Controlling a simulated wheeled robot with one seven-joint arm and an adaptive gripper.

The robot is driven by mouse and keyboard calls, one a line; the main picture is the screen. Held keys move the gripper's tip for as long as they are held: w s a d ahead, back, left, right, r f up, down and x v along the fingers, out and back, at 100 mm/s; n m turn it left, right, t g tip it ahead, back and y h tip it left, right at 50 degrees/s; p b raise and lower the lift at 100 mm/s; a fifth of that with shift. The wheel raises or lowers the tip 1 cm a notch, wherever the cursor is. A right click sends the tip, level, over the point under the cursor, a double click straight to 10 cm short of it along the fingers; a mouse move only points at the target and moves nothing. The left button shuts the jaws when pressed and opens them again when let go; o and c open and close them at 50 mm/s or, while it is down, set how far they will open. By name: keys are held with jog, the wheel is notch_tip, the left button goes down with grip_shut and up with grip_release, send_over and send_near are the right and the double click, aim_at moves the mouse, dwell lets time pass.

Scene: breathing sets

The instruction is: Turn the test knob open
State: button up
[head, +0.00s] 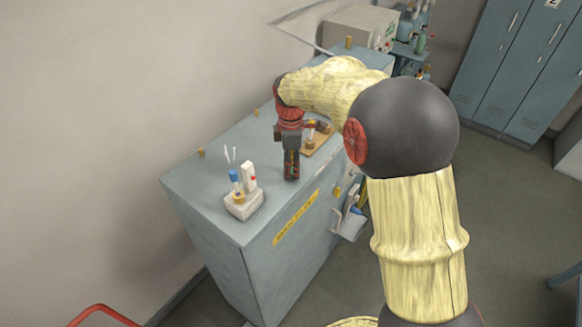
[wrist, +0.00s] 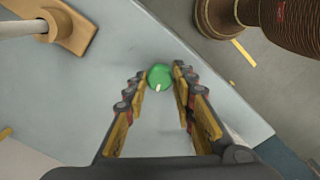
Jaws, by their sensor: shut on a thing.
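A round green knob (wrist: 160,77) with a short white mark sits on the grey-blue cabinet top in the wrist view. The mark points toward the near side of the picture, slightly left. My gripper (wrist: 158,84) has its two fingers on either side of the knob, with their tips closed on it. In the head view my gripper (head: 291,166) points down onto the cabinet top (head: 215,180) near its front edge. It hides the knob there.
A white stand (head: 243,206) with a blue-topped piece stands left of my gripper. A wooden board (head: 317,141) with fittings lies behind and right. A yellow label (head: 296,217) and hanging items (head: 350,220) are on the cabinet front. Lockers (head: 525,60) stand far right.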

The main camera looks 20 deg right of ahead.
jog(key=n, duration=0.5)
jog(key=shift+w+r+n, duration=0.1)
jog(key=shift+r+n, duration=0.05)
jog(key=shift+n, duration=0.15)
jog(key=n, duration=0.5)
jog(key=shift+n, duration=0.4)
jog(key=o, duration=1.2)
jog(key=shift+c, duration=0.2)
notch_tip(320, 180, up, 12)
